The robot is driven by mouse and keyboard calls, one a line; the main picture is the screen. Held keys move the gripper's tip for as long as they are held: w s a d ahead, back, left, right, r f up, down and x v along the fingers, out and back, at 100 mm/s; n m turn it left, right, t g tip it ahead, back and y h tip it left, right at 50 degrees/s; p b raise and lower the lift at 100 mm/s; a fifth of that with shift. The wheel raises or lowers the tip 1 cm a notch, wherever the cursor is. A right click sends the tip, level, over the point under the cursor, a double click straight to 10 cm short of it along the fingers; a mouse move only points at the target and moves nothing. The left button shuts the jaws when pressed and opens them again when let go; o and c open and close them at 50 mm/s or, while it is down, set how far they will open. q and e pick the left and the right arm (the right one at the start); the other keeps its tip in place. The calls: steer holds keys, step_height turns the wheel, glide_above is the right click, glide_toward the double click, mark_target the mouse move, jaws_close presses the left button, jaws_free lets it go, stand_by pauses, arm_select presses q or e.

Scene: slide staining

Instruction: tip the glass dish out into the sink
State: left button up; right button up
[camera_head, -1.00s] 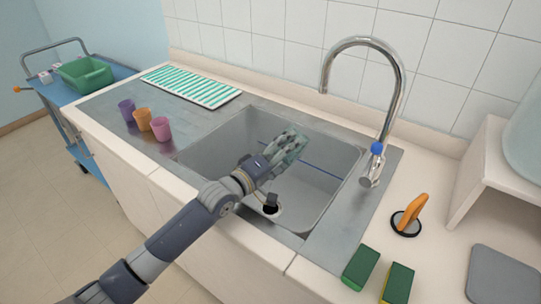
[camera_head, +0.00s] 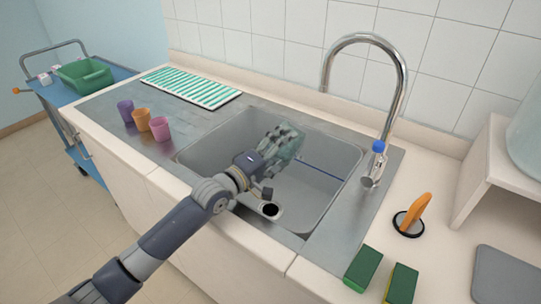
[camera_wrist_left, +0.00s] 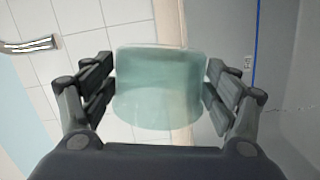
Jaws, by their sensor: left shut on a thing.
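The glass dish (camera_wrist_left: 158,90) is a pale green, see-through vessel, seen large between the fingers in the left wrist view. In the head view the dish (camera_head: 291,148) is over the sink basin, partly hidden by the fingers. My left gripper (camera_head: 282,140) is shut on it, with one finger on each side in the wrist view. The wrist is rolled and the dish looks tilted; I cannot tell if liquid is in it. The sink (camera_head: 310,208) is a grey steel basin with a dark drain below the gripper. My right gripper is not in view.
A tall curved faucet (camera_head: 402,85) with a blue cap stands behind the basin's right side. Purple, orange and pink cups stand on the left drainboard (camera_head: 100,105) near a striped mat (camera_head: 190,86). Green sponges (camera_head: 362,268) and an orange-handled tool (camera_head: 409,220) lie at right.

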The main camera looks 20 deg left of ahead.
arm_select(q)
steer(key=shift+w+a, duration=0.1)
steer(key=shift+a, duration=0.1)
steer(key=shift+a+r+n, duration=0.15)
steer(key=shift+r+n, duration=0.2)
steer(key=shift+n, duration=0.25)
steer(key=shift+r+n, duration=0.1)
steer(key=shift+n, duration=0.3)
steer(key=shift+a, duration=0.1)
